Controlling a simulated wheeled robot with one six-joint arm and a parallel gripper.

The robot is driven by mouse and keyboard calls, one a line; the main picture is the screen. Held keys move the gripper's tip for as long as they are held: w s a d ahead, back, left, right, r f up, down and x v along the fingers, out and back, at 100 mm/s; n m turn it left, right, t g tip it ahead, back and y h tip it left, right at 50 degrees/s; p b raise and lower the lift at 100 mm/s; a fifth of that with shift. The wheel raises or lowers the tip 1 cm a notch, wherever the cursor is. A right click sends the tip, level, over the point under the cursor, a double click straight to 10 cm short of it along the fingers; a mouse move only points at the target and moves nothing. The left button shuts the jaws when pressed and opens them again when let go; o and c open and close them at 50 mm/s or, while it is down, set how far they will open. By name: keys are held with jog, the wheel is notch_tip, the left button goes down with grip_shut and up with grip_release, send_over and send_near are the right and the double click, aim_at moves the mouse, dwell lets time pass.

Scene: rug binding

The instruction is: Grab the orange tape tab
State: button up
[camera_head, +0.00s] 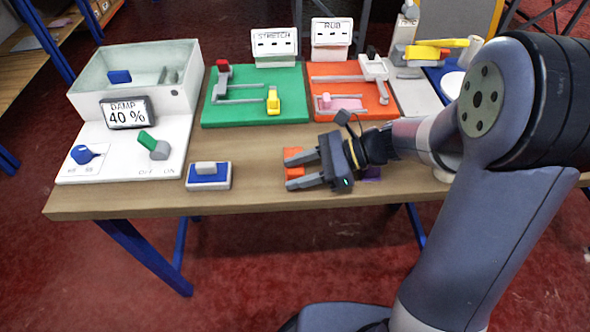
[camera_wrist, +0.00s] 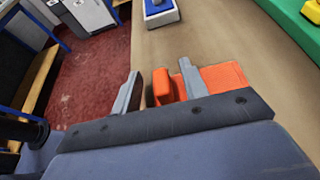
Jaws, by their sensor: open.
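My gripper (camera_head: 289,174) is low over the front edge of the wooden table, its two grey fingers pointing left and spread apart. An orange piece (camera_head: 294,172) shows between the fingers, and more orange shows just beyond the far finger. In the wrist view my gripper (camera_wrist: 159,68) has the upright orange tab (camera_wrist: 163,87) between its fingers, nearer the right finger. A wider, flat orange part (camera_wrist: 225,77) lies outside the right finger. I cannot tell whether a finger touches the tab. The lower part of the tab is hidden by the gripper body.
A blue and white block (camera_head: 209,176) stands left of my gripper. Behind are a green board (camera_head: 290,80) and an orange board (camera_head: 345,70) with levers. A white box with a "DAMP 40 %" display (camera_head: 127,113) is at left. Bare table lies between the block and gripper.

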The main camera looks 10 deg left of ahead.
grip_shut()
dwell(0.4)
jog(key=shift+r, duration=0.1)
